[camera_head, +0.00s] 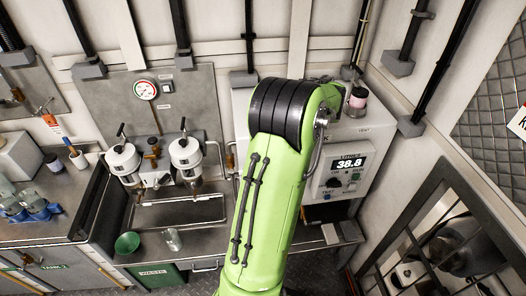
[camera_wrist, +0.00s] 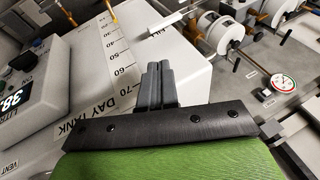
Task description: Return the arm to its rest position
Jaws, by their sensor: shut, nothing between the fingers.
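My green arm (camera_head: 270,200) rises through the middle of the head view and bends at a black ribbed joint. It covers part of the white cabinet behind it. My gripper is hidden in that view. In the wrist view my gripper (camera_wrist: 163,84) has its two dark grey fingers together, with nothing between them. The fingers overlap the view of the white day tank (camera_wrist: 105,55), with its level scale. I cannot tell whether they touch it.
The white cabinet (camera_head: 345,188) has a display reading 38.8 and a pink-lidded jar (camera_head: 357,98) on top. Left of my arm are two white canisters (camera_head: 122,160) (camera_head: 185,155), a gauge (camera_head: 146,89), a green bowl (camera_head: 127,243) and a metal cup (camera_head: 172,239). A barred frame (camera_head: 432,225) stands right.

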